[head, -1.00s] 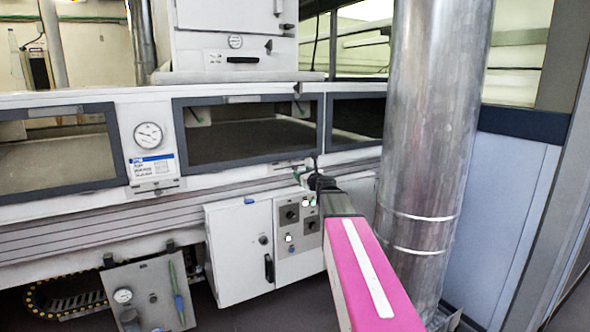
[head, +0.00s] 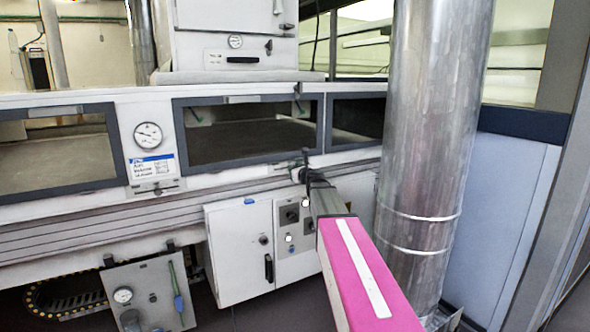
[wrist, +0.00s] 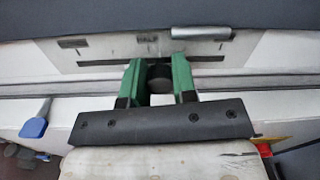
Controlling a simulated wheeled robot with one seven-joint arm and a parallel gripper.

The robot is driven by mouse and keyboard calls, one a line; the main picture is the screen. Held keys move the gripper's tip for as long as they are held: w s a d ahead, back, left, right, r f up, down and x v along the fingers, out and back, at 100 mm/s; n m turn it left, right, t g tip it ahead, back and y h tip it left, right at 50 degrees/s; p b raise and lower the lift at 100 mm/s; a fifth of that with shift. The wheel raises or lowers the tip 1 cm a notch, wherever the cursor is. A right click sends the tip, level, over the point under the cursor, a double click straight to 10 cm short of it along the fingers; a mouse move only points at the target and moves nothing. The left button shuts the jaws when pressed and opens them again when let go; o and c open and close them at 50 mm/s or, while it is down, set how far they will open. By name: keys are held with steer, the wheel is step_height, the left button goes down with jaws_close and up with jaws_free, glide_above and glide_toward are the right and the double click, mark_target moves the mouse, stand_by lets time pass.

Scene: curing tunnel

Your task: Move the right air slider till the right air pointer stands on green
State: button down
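In the wrist view a dark round slider knob (wrist: 158,78) stands at a thin horizontal slot (wrist: 98,62) in a pale plate, just right of the label HALF. My gripper (wrist: 159,76) has its green fingers on either side of the knob, with no clear gap, and looks shut on it. In the head view my gripper (head: 303,170) is at the machine's front rail, below the dark windows. Its fingers and the slider are small there. I see no pointer or green band beside this slider in either view.
A silver handle (wrist: 200,33) lies just above the slot's right part. A blue-tipped tool (wrist: 35,122) hangs at the left. A large metal duct (head: 430,150) stands right of my arm. Another gauge (head: 148,135) with its own slider is further left.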

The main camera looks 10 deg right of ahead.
steer(key=shift+s+a, duration=0.2)
steer(key=shift+a, duration=0.35)
steer(key=c, duration=0.9)
jaws_free()
steer(key=shift+s, duration=0.1)
steer(key=v, duration=1)
steer(key=shift+s, duration=0.35)
